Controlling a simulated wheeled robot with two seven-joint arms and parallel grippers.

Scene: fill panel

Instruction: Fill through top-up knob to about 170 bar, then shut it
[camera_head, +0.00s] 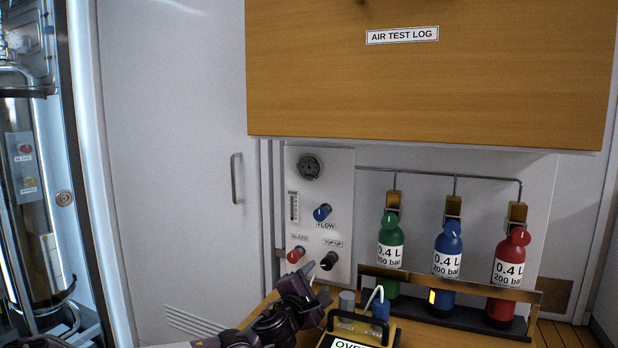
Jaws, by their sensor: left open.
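The fill panel (340,186) is a pale upright board. Its round dark gauge (309,168) is at the top left; its reading is too small to tell. The black TOP-UP knob (329,260) is at the lower right of the panel. Beside it is the red BLEED knob (295,254), with the blue FLOW knob (322,212) above. My left gripper (318,283) is open and empty, just below and left of the TOP-UP knob; I cannot tell whether it touches it. My right gripper is not in view.
Green (390,246), blue (447,253) and red (508,262) 0.4 L, 200 bar cylinders stand in a rack at the right, piped to the panel. A yellow-framed device (384,335) stands in front. A wooden AIR TEST LOG cabinet (430,90) overhangs above.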

